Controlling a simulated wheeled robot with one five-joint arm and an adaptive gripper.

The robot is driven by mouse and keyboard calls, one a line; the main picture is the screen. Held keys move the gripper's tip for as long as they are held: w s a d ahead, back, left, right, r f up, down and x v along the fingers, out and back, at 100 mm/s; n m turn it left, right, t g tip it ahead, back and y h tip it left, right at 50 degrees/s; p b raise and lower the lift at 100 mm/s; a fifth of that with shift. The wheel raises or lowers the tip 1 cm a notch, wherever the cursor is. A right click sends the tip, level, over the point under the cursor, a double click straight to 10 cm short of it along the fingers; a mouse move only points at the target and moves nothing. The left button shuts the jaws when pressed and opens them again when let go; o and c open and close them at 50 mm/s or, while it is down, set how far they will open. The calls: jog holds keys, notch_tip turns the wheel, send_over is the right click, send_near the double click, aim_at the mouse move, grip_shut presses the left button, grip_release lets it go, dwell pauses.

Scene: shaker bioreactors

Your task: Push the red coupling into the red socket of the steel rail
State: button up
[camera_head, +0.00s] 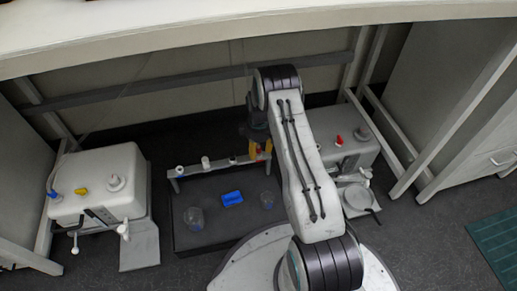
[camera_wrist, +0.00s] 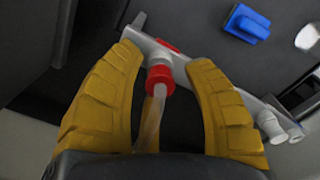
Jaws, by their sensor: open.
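The steel rail (camera_head: 215,168) stands on posts at the back of a dark tray, and it runs diagonally across the wrist view (camera_wrist: 245,98). A red mark (camera_wrist: 167,45) shows at its grey socket. The red coupling (camera_wrist: 159,79), on a pale translucent tube (camera_wrist: 150,120), is lined up with the socket and appears to touch it. I cannot tell how deep it sits. My gripper's yellow fingers (camera_head: 260,151) are at the rail's right end. In the wrist view my gripper (camera_wrist: 165,65) is open, one finger on each side of the coupling, with visible gaps.
The dark tray (camera_head: 215,238) holds a blue block (camera_head: 232,198) and two clear cups (camera_head: 194,218) (camera_head: 267,200). White machines stand left (camera_head: 100,180) and right (camera_head: 345,150). A bench edge (camera_head: 200,30) overhangs the back. Open floor lies at the lower right, by a green mat (camera_head: 495,240).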

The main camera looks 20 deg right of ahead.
aim_at(259, 147)
jog(key=shift+r, duration=0.1)
notch_tip(259, 147, up, 12)
dwell(0.7)
